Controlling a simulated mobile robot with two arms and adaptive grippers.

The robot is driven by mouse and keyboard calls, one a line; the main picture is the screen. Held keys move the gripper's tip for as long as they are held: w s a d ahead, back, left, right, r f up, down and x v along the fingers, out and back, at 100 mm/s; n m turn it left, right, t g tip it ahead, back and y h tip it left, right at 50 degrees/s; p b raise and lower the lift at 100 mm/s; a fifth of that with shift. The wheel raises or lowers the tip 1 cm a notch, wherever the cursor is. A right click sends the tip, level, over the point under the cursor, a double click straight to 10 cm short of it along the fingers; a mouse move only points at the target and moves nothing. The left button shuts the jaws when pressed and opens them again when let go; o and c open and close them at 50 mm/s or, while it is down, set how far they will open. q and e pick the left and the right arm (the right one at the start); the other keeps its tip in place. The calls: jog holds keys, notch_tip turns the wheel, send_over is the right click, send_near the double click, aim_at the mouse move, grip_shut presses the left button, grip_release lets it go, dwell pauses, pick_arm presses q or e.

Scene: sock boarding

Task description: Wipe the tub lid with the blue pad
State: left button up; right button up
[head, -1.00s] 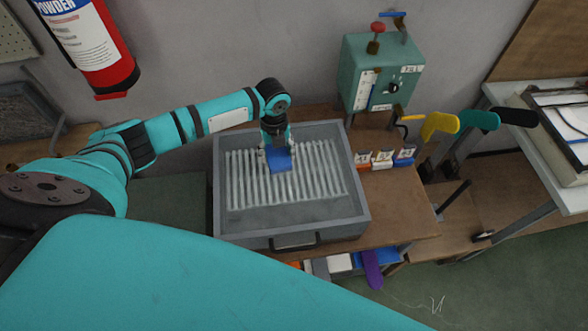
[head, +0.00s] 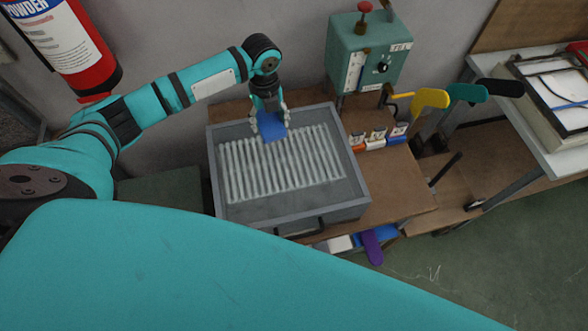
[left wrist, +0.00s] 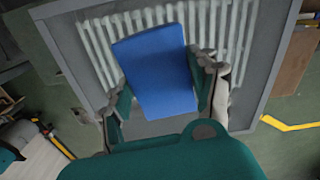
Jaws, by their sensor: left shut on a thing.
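The blue pad (head: 274,127) is held between the fingers of my left gripper (head: 270,121), over the far part of the tub lid. It also fills the middle of the left wrist view (left wrist: 157,70), with a finger on each side. The tub lid (head: 235,205) is grey, with a raised rim and a field of pale ribs. The pad covers the far ends of some ribs. I cannot tell whether the pad touches the lid. My right gripper is not in view.
A green box with a red knob (head: 366,58) stands behind the lid at the right. Small labelled bins (head: 375,138) sit right of the lid. Yellow, teal and black handles (head: 430,98) rise further right. A red extinguisher (head: 70,50) hangs at upper left.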

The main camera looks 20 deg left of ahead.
pick_arm(q)
jog(key=shift+r, duration=0.5)
jog(key=shift+s+r, duration=0.15)
jog(key=shift+r, duration=0.05)
jog(key=shift+f, duration=0.1)
